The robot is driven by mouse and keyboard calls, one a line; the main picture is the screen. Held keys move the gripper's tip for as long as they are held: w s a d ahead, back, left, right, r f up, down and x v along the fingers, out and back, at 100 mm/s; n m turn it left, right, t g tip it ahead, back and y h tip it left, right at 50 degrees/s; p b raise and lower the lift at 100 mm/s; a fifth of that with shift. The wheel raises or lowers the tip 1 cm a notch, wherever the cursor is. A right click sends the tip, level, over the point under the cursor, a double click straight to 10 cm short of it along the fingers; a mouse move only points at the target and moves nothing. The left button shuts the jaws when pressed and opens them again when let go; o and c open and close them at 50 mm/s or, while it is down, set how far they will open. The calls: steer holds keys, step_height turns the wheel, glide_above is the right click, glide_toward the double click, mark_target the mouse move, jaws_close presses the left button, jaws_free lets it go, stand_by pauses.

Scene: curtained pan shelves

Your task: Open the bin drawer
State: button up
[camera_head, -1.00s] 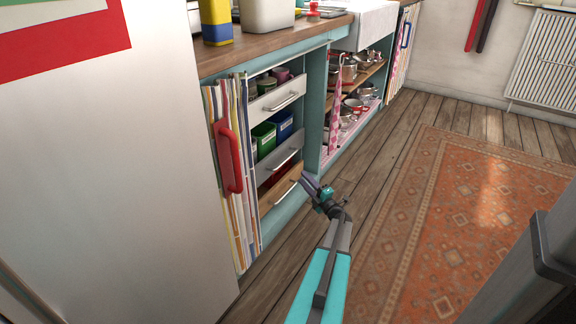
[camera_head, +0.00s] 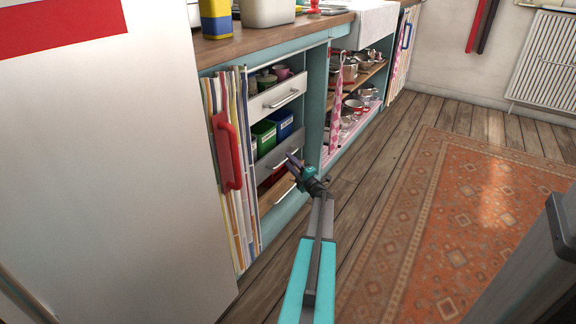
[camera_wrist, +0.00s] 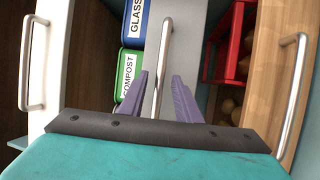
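The bin drawer is the grey middle drawer (camera_head: 268,160) under the counter. It holds a green bin (camera_head: 263,136) and a blue bin (camera_head: 283,125); in the wrist view the green bin (camera_wrist: 129,78) reads COMPOST and the blue bin (camera_wrist: 134,22) reads GLASS. My gripper (camera_head: 291,158) is at this drawer's front and partly hides its handle. In the wrist view my gripper (camera_wrist: 162,78) is open, with one purple finger on each side of the metal bar handle (camera_wrist: 167,45). I cannot tell whether the fingers touch the bar.
A white drawer (camera_head: 277,98) is above, and a wooden drawer (camera_head: 283,191) with a red crate (camera_wrist: 233,45) is below. A striped curtain (camera_head: 240,225) with a red handle (camera_head: 228,150) hangs left. Pan shelves (camera_head: 350,100) stand right. The floor by the rug (camera_head: 440,220) is clear.

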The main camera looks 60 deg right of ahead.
steer(key=shift+w+d, duration=0.1)
steer(key=shift+w, duration=0.25)
